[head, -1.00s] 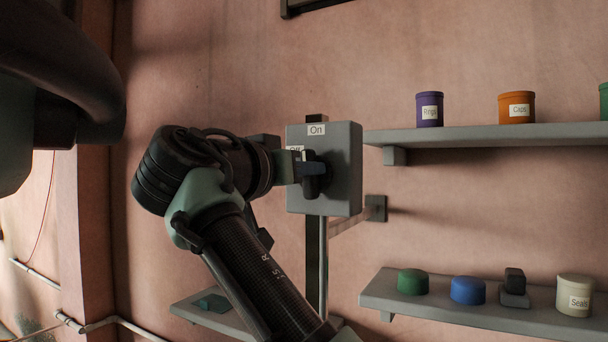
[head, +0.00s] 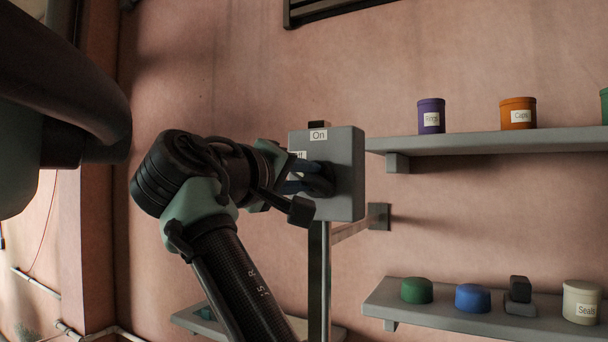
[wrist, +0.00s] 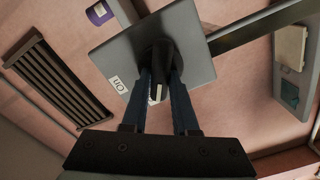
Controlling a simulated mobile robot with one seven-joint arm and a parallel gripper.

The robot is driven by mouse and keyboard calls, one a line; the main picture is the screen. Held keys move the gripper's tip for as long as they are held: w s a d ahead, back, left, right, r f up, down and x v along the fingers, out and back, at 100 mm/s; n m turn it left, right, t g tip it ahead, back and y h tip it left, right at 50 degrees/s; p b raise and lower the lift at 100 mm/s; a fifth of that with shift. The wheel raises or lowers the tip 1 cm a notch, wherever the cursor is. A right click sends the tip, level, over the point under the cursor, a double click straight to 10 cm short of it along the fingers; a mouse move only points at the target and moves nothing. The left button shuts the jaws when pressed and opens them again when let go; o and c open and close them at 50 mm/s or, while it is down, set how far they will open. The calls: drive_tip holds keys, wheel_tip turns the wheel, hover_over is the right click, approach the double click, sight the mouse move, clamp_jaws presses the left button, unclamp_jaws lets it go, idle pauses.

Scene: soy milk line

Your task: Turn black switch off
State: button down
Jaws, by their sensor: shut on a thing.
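The black switch knob (head: 319,181) sits on the front of a grey switch box (head: 346,172). An "On" label (head: 318,135) is at the box's top, and an "Off" label (head: 300,154) is left of it, partly hidden by my arm. My gripper (head: 304,183) is at the box front, shut on the knob. In the wrist view, the two blue fingers (wrist: 162,82) lie on either side of the black knob (wrist: 161,58). A white mark (wrist: 156,93) shows on the knob between the fingers. The "On" label (wrist: 118,84) lies left of them.
The box stands on a post (head: 318,265) by the pink wall. At right, an upper shelf (head: 480,141) holds purple and orange jars, and a lower shelf (head: 440,312) holds green, blue, dark and cream items. A dark slatted panel (wrist: 60,82) is on the wall.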

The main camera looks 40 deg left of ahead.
drive_tip(key=n, duration=0.6)
drive_tip(key=shift+a+f+p, duration=0.1)
drive_tip(key=shift+p, duration=0.25)
drive_tip(key=shift+n, duration=0.3)
drive_tip(key=c, duration=0.7)
unclamp_jaws()
drive_tip(key=shift+f, duration=0.1)
